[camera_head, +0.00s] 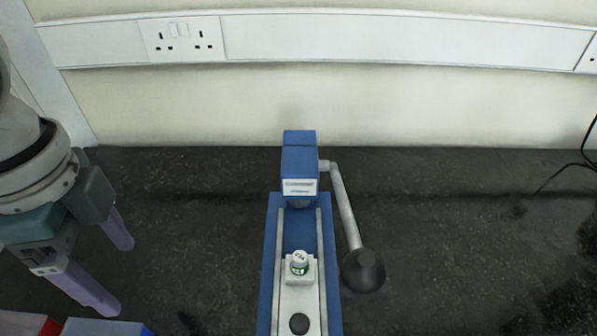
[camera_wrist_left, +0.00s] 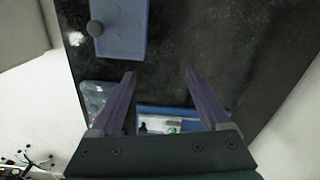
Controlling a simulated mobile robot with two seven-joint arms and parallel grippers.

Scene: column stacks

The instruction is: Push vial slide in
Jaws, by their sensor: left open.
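The blue press (camera_head: 299,160) stands near the middle of the bench in the head view. Its pale slide (camera_head: 300,295) runs in the blue base towards the bottom edge, with a dark round knob (camera_head: 299,323) at the near end. My right gripper is not in view.
A grey lever with a black ball (camera_head: 362,270) hangs at the press's right. A red-edged and a blue-edged container (camera_head: 105,328) show at the bottom left. The wrist view shows a blue panel with a knob (camera_wrist_left: 122,30), unclear which object. Bench between gripper and press is clear.

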